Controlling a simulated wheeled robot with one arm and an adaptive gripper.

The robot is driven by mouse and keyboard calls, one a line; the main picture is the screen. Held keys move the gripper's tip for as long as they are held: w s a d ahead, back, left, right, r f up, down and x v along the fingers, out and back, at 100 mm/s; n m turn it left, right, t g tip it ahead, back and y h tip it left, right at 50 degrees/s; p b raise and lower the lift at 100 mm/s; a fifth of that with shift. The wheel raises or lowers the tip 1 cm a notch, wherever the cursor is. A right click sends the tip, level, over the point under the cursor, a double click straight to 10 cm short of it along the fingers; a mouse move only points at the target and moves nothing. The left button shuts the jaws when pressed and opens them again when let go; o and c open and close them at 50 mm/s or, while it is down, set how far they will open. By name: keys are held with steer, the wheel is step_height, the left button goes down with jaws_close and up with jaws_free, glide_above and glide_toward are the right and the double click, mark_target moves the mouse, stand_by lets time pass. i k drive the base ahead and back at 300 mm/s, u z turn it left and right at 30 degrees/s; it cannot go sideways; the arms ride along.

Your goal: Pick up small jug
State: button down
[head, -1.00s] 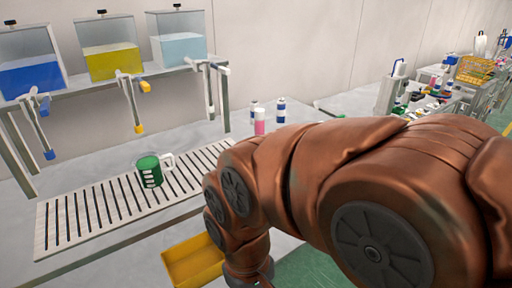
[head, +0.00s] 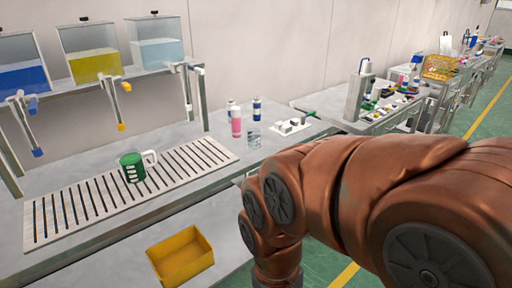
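A small green jug (head: 132,168) with white markings and a white handle on its right side stands upright on the slotted drain grate (head: 62,222) on the bench. My copper-coloured arm fills the right of the head view and bends down in front of the bench edge. The jug stands to the left of my arm, clear of it. My gripper is not visible in the head view.
Tanks of blue, yellow and light-blue liquid (head: 158,50) stand on a shelf behind the grate, with taps hanging down. A pink bottle (head: 236,126), blue-and-white cans and a clear beaker (head: 253,138) stand right of the grate. A yellow bin (head: 181,258) sits below the front edge.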

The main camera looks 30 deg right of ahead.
mark_target(130, 161)
steer(key=z, duration=0.75)
steer(key=i, duration=0.45)
steer(key=u, duration=1.3)
